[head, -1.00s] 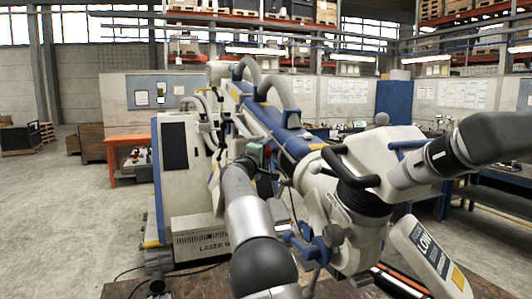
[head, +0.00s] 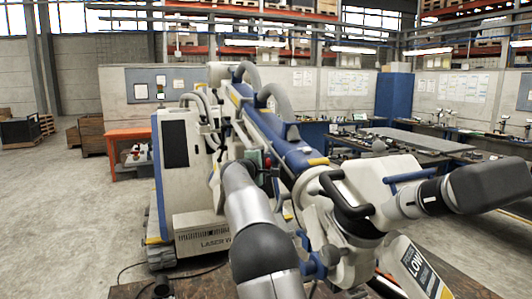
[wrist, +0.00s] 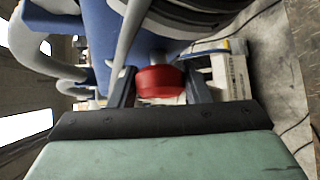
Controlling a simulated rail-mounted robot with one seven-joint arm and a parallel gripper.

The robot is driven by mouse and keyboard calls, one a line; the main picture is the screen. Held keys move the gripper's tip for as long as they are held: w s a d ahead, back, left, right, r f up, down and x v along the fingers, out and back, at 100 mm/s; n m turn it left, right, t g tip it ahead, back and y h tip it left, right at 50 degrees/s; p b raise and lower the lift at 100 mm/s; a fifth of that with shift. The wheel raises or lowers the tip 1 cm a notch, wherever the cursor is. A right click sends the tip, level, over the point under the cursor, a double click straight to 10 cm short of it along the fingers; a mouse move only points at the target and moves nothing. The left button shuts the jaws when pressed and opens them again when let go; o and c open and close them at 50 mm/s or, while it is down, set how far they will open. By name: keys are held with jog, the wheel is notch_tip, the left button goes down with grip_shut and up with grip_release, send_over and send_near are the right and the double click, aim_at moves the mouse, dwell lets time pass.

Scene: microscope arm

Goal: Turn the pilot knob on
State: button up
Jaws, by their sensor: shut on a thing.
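A red knob (wrist: 160,82) sits between the two dark fingers of my gripper (wrist: 160,88) in the wrist view. The fingers are shut on its sides. In the head view my gripper (head: 262,162) is at the side of the machine's blue and white arm, with a small bit of red showing there. My own arm hides much of that spot. The machine's jointed white head (head: 365,190), with black handles and a grey end piece, is at the right. I cannot read any marking on the knob.
The white machine cabinet (head: 190,185) stands left of my arm. A blue and white boom (head: 272,130) with grey hoses runs behind my gripper. A bench (head: 415,143) is at the back right. The floor at the left (head: 60,220) is clear.

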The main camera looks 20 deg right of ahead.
jog(key=shift+r+n+g+y, duration=0.1)
jog(key=shift+n+g+y, duration=0.3)
jog(key=shift+n+g, duration=0.3)
jog(key=shift+n+g+y, duration=0.5)
jog(key=shift+n+g, duration=0.1)
jog(key=shift+g, duration=0.2)
jog(key=o, duration=1)
jog(key=shift+a, duration=0.1)
jog(key=b+v, duration=0.4)
jog(key=v, duration=1.3)
jog(key=shift+r, duration=0.15)
